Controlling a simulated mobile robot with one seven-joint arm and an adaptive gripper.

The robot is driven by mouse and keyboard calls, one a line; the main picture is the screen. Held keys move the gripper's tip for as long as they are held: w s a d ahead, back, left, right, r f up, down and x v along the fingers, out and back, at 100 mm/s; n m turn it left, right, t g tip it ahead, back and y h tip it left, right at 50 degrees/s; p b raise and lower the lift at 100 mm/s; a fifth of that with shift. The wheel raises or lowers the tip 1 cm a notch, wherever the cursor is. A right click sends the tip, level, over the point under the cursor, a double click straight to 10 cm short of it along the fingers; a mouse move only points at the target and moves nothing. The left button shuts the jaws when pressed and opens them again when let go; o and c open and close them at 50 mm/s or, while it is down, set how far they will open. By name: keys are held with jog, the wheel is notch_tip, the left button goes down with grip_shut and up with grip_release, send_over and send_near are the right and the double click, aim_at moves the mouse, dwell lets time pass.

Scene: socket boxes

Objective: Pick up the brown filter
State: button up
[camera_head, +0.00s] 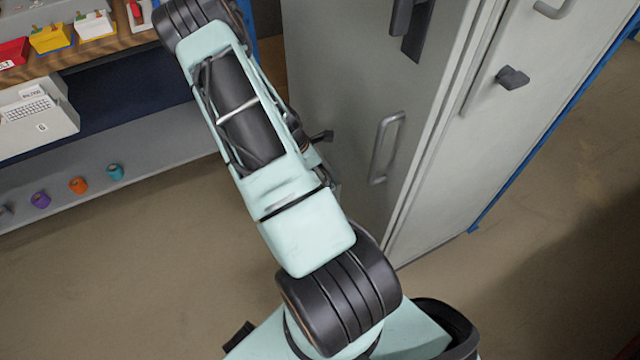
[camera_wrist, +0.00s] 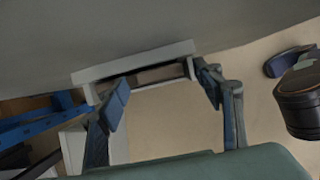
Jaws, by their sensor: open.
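I cannot make out a brown filter with certainty in either view. In the wrist view, a dull brownish strip (camera_wrist: 160,74) shows under a pale bar, beyond the fingertips; I cannot tell what it is. My gripper (camera_wrist: 163,92) is open, its two blue-grey fingers apart with nothing between them. In the head view, small purple (camera_head: 40,200), orange (camera_head: 78,185) and teal (camera_head: 115,172) cylinders stand on the lower grey shelf.
A wooden shelf (camera_head: 120,42) holds red (camera_head: 12,52), yellow (camera_head: 50,38) and white (camera_head: 95,25) boxes. A white box (camera_head: 38,120) with printed markings sits below it. Tall grey cabinets (camera_head: 340,80) with handles stand right of my arm. Bare floor (camera_head: 150,270) lies in front.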

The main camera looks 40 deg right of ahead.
jog(key=c, duration=1.2)
jog(key=shift+r, duration=0.15)
notch_tip(320, 180, up, 18)
jog(key=p, duration=0.5)
jog(key=s+a, duration=1.2)
jog(key=shift+s+a, duration=0.35)
jog(key=shift+a, duration=0.05)
jog(key=shift+w, duration=0.1)
